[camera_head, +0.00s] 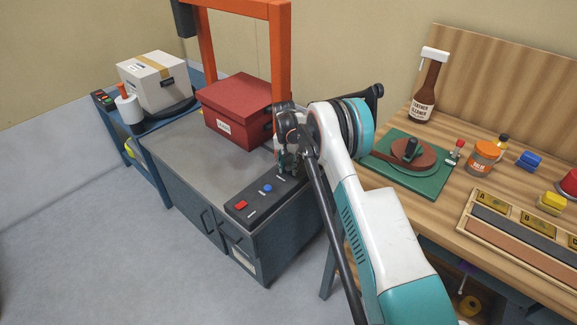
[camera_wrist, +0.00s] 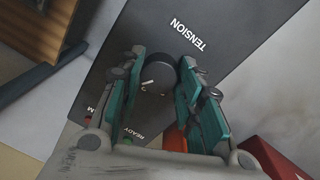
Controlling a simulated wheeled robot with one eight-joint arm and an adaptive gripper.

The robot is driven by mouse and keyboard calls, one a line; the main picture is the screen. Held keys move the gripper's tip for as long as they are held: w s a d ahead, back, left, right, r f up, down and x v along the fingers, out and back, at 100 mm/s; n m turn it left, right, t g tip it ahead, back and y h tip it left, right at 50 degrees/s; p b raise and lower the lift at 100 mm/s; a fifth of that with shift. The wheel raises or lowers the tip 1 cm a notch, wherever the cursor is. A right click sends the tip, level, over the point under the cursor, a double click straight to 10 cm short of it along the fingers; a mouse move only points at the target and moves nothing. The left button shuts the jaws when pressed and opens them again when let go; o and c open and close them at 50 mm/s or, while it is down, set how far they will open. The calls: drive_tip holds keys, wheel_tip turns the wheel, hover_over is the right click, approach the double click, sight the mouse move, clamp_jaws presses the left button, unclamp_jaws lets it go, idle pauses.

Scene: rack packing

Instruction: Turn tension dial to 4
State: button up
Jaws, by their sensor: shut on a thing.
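The tension dial (camera_wrist: 159,75) is a dark round knob with a white mark on a black panel, beside the word TENSION in the wrist view. My gripper (camera_wrist: 163,64) has its two teal-padded fingers around the dial, shut on it from both sides. No scale numbers can be read, so I cannot tell the dial's setting. In the head view my gripper (camera_head: 287,165) is down at the far right end of the control panel (camera_head: 253,203) and hides the dial.
A red button (camera_head: 241,205) and a blue button (camera_head: 267,188) sit on the same panel. A red box (camera_head: 237,110) stands on the grey bench under an orange frame (camera_head: 280,50). A wooden workbench (camera_head: 440,215) with tools and bottles is on the right.

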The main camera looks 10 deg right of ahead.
sight(287, 166)
drive_tip(key=shift+m, duration=1.1)
drive_tip(key=o, duration=1.1)
drive_tip(key=r, duration=1.2)
drive_tip(key=shift+w+a, duration=0.3)
